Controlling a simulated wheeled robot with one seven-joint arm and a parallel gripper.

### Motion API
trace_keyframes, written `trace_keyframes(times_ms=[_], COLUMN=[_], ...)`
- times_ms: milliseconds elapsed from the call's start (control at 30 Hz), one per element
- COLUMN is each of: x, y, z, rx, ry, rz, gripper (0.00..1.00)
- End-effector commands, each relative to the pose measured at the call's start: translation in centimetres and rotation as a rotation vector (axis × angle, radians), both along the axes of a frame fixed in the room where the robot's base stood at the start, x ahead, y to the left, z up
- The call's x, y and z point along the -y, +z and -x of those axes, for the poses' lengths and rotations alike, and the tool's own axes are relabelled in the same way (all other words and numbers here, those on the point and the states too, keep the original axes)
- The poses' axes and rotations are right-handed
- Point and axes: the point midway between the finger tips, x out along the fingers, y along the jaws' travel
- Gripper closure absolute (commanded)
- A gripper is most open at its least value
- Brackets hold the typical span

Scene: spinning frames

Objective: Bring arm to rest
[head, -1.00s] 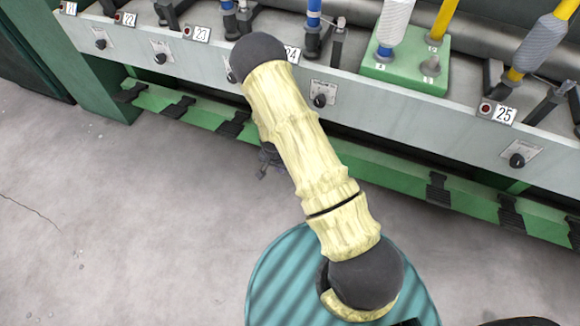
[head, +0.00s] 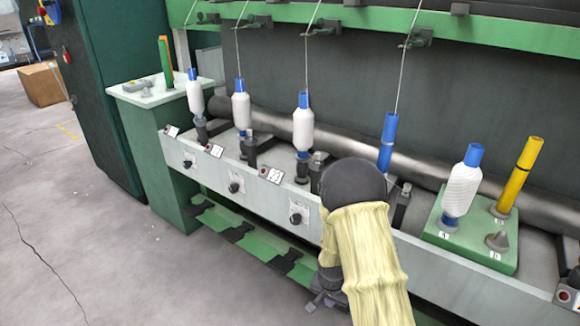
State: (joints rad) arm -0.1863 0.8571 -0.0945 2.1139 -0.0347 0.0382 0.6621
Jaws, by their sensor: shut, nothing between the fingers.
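My arm, in a pale yellow sleeve with a dark round joint, rises from the bottom edge at right of centre in the head view. My gripper (head: 322,298) shows as a small dark shape beside the sleeve, low in front of the spinning frame's front rail (head: 262,205). It is shut and empty. Part of it is hidden behind the sleeve. It appears apart from the machine, though the exact gap cannot be told.
White bobbins (head: 303,128) with blue tops stand along the frame. A bare blue tube (head: 387,142) stands behind my arm joint. A green block (head: 470,232) at right holds a white bobbin (head: 462,185) and a yellow tube (head: 518,175). Open floor (head: 90,215) lies at left.

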Motion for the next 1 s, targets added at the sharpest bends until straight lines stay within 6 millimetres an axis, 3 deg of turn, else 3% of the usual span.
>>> trace_keyframes(times_ms=[33,100,500,700,1000], x=[0.3,0.5,2.2,2.8,3.4], y=[2.3,4.8,17.4,21.5,24.8], z=[0.2,0.8,6.7,10.2,14.3], rx=[0.009,0.012,0.046,0.061,0.074], ry=[0.019,0.056,0.274,0.376,0.48], rz=[-0.003,-0.005,0.0,0.014,0.036], gripper=[1.0,1.0,1.0,1.0,1.0])
